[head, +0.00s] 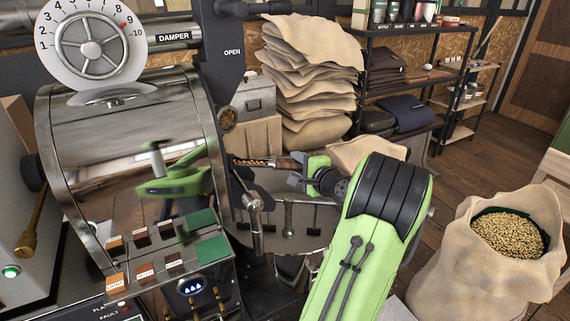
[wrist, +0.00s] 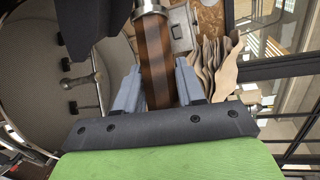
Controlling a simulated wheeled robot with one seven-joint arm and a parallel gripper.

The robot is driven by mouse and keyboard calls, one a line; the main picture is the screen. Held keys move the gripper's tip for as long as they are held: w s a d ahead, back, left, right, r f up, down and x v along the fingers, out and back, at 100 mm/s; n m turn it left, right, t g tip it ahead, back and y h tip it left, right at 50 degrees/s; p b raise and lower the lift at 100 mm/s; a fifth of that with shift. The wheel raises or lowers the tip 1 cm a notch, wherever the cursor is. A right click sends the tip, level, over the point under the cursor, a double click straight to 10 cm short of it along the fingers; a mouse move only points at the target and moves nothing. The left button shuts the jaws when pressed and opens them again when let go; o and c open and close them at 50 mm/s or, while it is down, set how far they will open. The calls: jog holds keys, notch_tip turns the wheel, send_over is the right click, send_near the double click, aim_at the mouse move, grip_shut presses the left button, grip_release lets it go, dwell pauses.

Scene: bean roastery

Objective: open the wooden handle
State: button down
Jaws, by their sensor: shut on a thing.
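The wooden handle (wrist: 156,58) is a brown striped bar with a metal collar at its upper end in the wrist view. My gripper (wrist: 158,82) is shut on it, with one grey finger on each side. In the head view the handle (head: 284,162) lies roughly level at the right of the roaster, by the round cooling tray (head: 277,232). My gripper (head: 305,174) reaches it there from the right, partly hidden by my arm. The end of the handle inside the gripper is hidden.
The steel roaster drum (head: 125,150) fills the left, reflecting my arm. A dark post marked OPEN (head: 228,75) stands beside the handle. Stacked burlap sacks (head: 312,85) lie behind. An open sack of beans (head: 490,260) stands at right. Floor shows between sack and shelf.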

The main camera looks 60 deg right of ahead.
jog(key=c, duration=0.8)
grip_release()
jog(key=shift+s, duration=0.1)
jog(key=v, duration=1.5)
jog(key=shift+s+a+r+p, duration=0.15)
jog(key=shift+s+p, duration=0.1)
jog(key=shift+p, duration=0.15)
